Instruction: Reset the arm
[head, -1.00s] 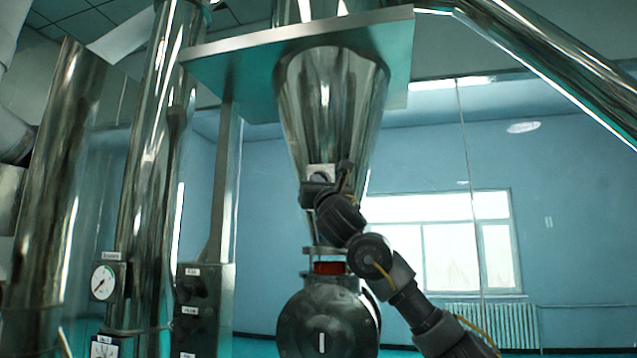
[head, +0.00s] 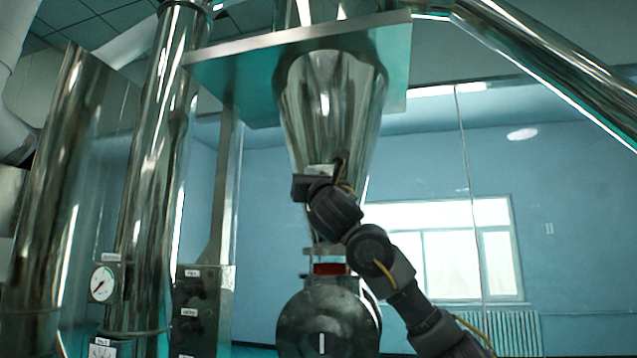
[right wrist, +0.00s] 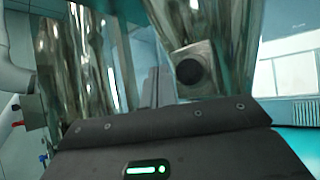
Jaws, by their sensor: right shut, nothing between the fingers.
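My right arm rises from the lower right in the head view. Its gripper (head: 308,186) is in front of the lower part of the shiny metal cone (head: 333,105). It is shut and holds nothing. Its fingertips are small and dark here, and I cannot tell whether they touch the cone. In the right wrist view, my dark gripper body with a green light fills the bottom, and the fingers are hidden. Beyond it is a metal plate with a round black knob (right wrist: 190,72) on the cone. My left gripper is in neither view.
Below the cone are a red ring (head: 330,268) and a round dark housing (head: 328,325). At the left stand tall metal pipes (head: 160,170), a pressure gauge (head: 103,283) and a control box (head: 200,305). The space at right, before the window (head: 450,250), looks open.

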